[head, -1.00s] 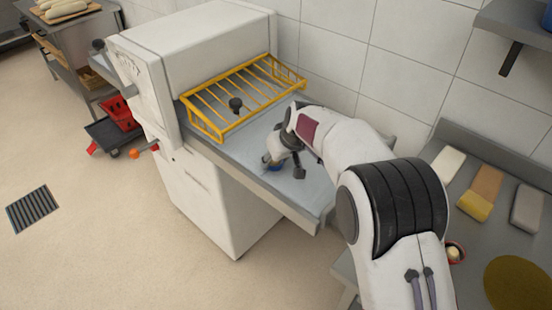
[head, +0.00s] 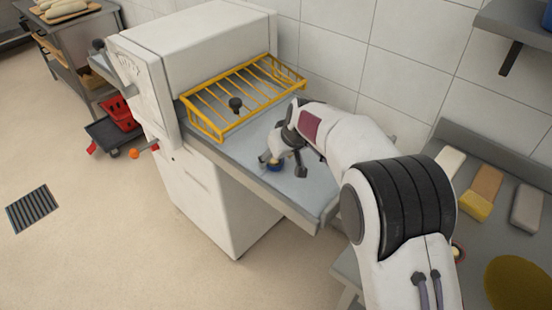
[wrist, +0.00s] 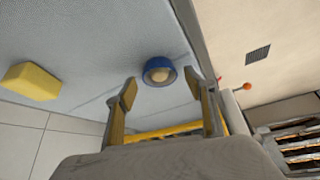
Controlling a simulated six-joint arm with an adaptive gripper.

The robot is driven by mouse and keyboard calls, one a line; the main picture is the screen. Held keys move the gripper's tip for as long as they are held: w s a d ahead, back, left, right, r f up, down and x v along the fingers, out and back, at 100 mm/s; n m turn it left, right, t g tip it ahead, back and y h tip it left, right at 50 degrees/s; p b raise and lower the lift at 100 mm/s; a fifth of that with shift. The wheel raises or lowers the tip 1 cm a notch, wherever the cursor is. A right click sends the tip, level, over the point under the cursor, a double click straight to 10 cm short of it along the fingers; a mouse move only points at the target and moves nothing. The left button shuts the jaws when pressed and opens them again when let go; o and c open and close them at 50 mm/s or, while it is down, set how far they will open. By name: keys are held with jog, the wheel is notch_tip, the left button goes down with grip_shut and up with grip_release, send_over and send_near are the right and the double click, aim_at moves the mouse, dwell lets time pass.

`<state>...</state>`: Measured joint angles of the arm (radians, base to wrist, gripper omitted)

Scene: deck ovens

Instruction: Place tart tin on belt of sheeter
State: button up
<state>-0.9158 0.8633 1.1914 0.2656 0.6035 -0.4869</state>
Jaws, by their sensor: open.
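The tart tin (head: 275,167) is small, round and blue with a pale filling. It rests on the grey belt (head: 255,148) of the sheeter, near the belt's front edge. The wrist view shows the tin (wrist: 159,71) just beyond the fingertips, roughly in line with the gap between them. My gripper (wrist: 160,85) is open and empty, with its yellow-padded fingers apart and not seen touching the tin. In the head view my gripper (head: 283,155) is right at the tin and partly covers it.
A yellow wire guard (head: 245,95) stands over the belt near the white sheeter body (head: 200,45). A yellow block (wrist: 32,83) lies on the grey surface in the wrist view. Several blocks, one pale (head: 450,163), lie on the bench at right. A tiled wall stands behind.

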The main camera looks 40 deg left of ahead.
jog(key=v, duration=1)
jog(key=shift+d+r, duration=0.15)
jog(key=shift+r, duration=0.2)
dwell(0.3)
jog(key=d+r+m+t+h, duration=0.1)
jog(key=d+r+m, duration=0.4)
jog(key=d, duration=1.2)
jog(key=d+r+m+t+h, duration=0.15)
jog(key=d+r, duration=0.65)
jog(key=d, duration=0.8)
jog(key=s+d+f+m+h, duration=0.1)
jog(key=s+d+f+m, duration=0.1)
jog(key=s+d, duration=0.7)
jog(key=s+d+f+m+t+h, duration=0.1)
jog(key=s+d+m, duration=0.4)
jog(key=s+d, duration=0.5)
jog(key=d+f+h, duration=0.1)
jog(key=d, duration=0.5)
jog(key=shift+s, duration=0.25)
